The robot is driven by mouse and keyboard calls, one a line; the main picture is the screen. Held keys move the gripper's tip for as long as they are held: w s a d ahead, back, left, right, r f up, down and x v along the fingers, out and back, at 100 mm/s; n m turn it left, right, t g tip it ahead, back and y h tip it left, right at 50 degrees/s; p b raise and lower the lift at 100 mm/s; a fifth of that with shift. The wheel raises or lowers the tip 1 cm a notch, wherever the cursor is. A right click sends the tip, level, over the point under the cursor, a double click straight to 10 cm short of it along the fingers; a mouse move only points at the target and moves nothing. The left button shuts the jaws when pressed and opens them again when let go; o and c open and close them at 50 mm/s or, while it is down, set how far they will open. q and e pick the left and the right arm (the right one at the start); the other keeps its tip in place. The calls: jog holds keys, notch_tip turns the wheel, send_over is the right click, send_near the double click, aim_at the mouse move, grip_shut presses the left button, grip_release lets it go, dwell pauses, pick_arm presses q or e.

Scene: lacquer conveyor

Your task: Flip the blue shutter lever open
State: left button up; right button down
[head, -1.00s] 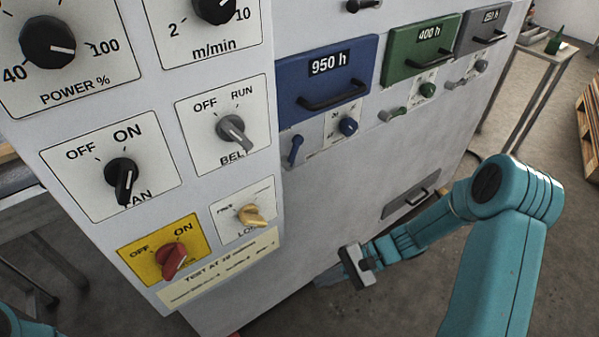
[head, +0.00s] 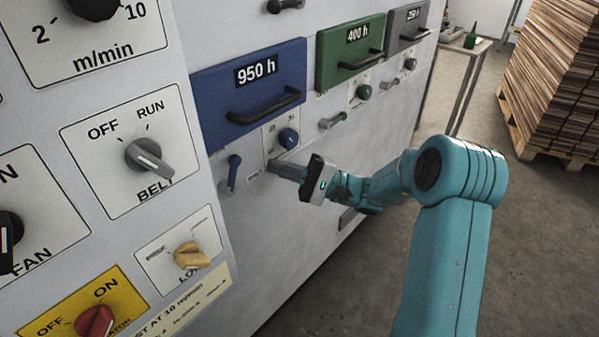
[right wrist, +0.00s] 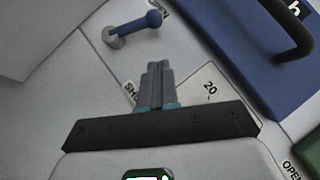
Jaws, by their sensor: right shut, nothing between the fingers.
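The blue shutter lever (head: 233,172) sits on the cabinet face below the blue 950 h drawer (head: 250,88), left of the blue knob (head: 288,138). Its handle points up in the head view. In the right wrist view the lever (right wrist: 138,27) shows near the top, its round blue end toward the drawer. My right gripper (head: 275,168) is shut and empty, close to the panel, just right of the lever and below the blue knob. In the right wrist view its fingertips (right wrist: 157,66) are together and apart from the lever. My left gripper is not in view.
The blue drawer's black handle (head: 263,106) juts out above the lever. A green drawer (head: 350,50) and a grey drawer (head: 408,26) follow to the right. The BELT knob (head: 150,160) sticks out at left. The panel below the lever is clear.

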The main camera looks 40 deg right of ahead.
aim_at(230, 175)
jog(key=shift+w+a+r, duration=0.25)
jog(key=shift+a+r, duration=0.2)
jog(key=shift+a, duration=0.35)
jog(key=shift+w+a+r, duration=0.2)
jog(key=shift+a+r, duration=0.2)
jog(key=shift+a, duration=0.35)
jog(key=shift+w+a+r, duration=0.25)
jog(key=shift+a+r, duration=0.2)
jog(key=shift+a, duration=0.35)
jog(key=n+g, duration=0.1)
jog(key=a+r+n+g+b, duration=0.1)
jog(key=shift+r+n+h, duration=0.1)
jog(key=shift+n+h, duration=0.2)
jog(key=shift+n, duration=0.1)
